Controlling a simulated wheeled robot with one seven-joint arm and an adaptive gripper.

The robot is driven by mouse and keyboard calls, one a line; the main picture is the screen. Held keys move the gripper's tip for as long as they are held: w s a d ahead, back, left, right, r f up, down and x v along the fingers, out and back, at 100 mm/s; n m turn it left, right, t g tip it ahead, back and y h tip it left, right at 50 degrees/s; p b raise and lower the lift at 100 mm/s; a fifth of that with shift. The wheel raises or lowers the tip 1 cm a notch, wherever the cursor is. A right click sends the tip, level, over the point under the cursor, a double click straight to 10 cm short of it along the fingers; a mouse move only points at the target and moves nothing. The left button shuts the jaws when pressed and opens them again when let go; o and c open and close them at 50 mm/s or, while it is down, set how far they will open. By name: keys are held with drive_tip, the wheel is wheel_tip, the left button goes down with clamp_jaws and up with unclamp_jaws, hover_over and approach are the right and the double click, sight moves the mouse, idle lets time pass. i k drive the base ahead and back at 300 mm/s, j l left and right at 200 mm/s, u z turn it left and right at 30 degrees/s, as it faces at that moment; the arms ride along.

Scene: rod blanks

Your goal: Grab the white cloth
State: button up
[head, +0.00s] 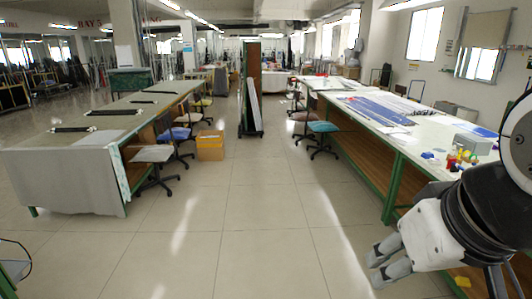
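A pale whitish cloth (62,182) hangs over the near end of the long left table. A smaller, whiter piece (98,138) lies on the tabletop near that table's right front corner. A light patterned strip (119,172) hangs down at the same corner; I cannot tell whether it is part of the white piece. My gripper (376,270) is at the lower right, above the floor and pointing left. Its two fingers are apart with nothing seen between them. It is far from the cloths and touches nothing.
The left table (160,100) carries dark rods. A chair (154,155) and a cardboard box (210,146) stand beside it. The right table (425,138) holds blue sheets and small colourful items. A teal chair (321,128) stands by it. The aisle floor between is clear.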

sight(431, 161)
drive_tip(key=i+z, duration=0.2)
drive_tip(key=i, duration=0.3)
drive_tip(key=i+z, duration=0.25)
drive_tip(key=i, duration=0.2)
drive_tip(key=i+z, duration=0.2)
drive_tip(key=i, duration=0.3)
drive_tip(key=i+j+z, duration=0.25)
drive_tip(key=i, duration=0.2)
drive_tip(key=i+z, duration=0.2)
drive_tip(key=i, duration=0.3)
drive_tip(key=i+z, duration=0.15)
drive_tip(key=i, duration=0.4)
drive_tip(key=i+j+z, duration=0.2)
drive_tip(key=i, duration=0.3)
drive_tip(key=i+z, duration=0.2)
drive_tip(key=i, duration=0.3)
drive_tip(key=i+j+z, duration=0.2)
drive_tip(key=i, duration=0.3)
drive_tip(key=j, duration=0.15)
